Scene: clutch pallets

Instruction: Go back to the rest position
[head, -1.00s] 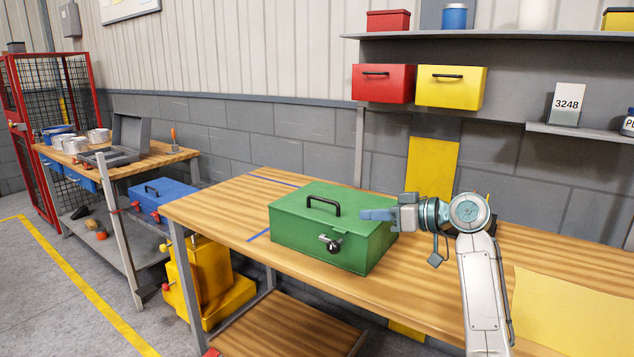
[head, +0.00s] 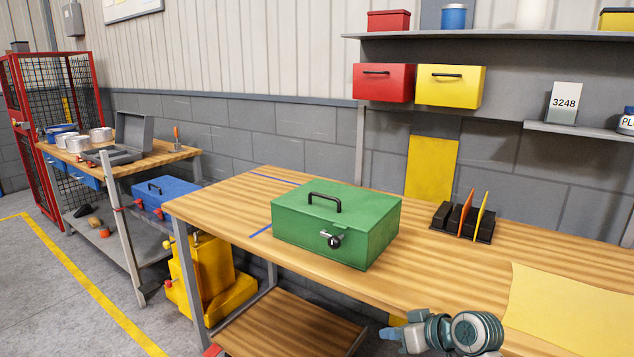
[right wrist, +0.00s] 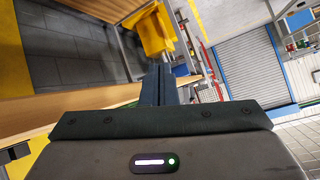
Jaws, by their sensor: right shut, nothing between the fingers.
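My right gripper (head: 393,335) is low in the head view, in front of the workbench's front edge, with its fingers pointing left. Its closed fingers also show in the right wrist view (right wrist: 162,85), with nothing between them. It is apart from the green box (head: 330,230), which stands closed on the workbench (head: 230,205) with its black handle on top and a dark knob or lock on its front. My left gripper is not in view.
A black rack (head: 463,222) with thin upright panels stands at the back of the bench. A yellow sheet (head: 565,310) lies at the right. A second bench (head: 160,158) stands at the left.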

